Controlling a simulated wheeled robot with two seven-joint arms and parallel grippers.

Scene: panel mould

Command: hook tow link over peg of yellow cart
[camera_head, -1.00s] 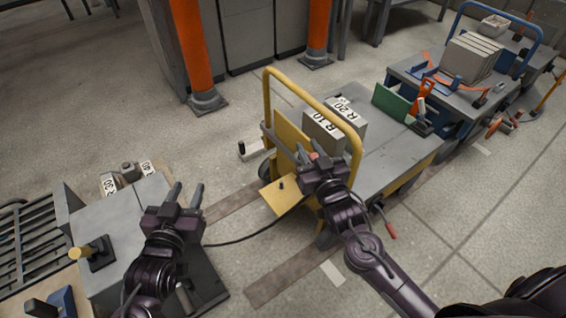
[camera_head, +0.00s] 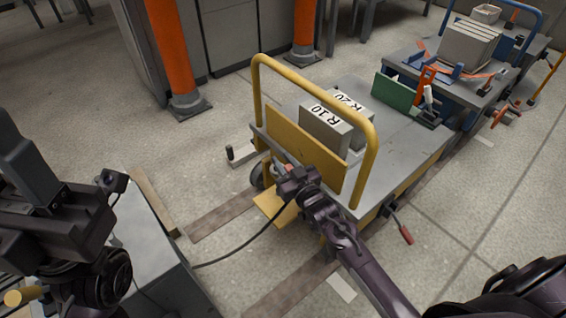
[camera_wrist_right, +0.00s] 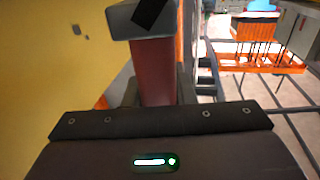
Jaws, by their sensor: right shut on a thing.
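The yellow cart (camera_head: 370,140) has a yellow hoop handle and panel at its near end. A yellow plate (camera_head: 270,206) juts out low there; its peg is not visible now behind my right arm. My right gripper (camera_head: 284,174) is at the panel's lower left corner, above the plate. It is shut on a red grip with a grey end block (camera_wrist_right: 153,70); I cannot tell for certain that this is the tow link. My left gripper (camera_head: 45,170) looms large and raised at the left edge; its jaw gap is unclear.
Grey blocks marked R 10 (camera_head: 325,130) and R 20 stand on the cart. A grey cabinet (camera_head: 150,240) is at lower left with a dark cable (camera_head: 240,246) toward the cart. A blue cart (camera_head: 465,75) stands behind; orange posts (camera_head: 170,55) stand at the back. A red-tipped lever (camera_head: 405,235) sticks out.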

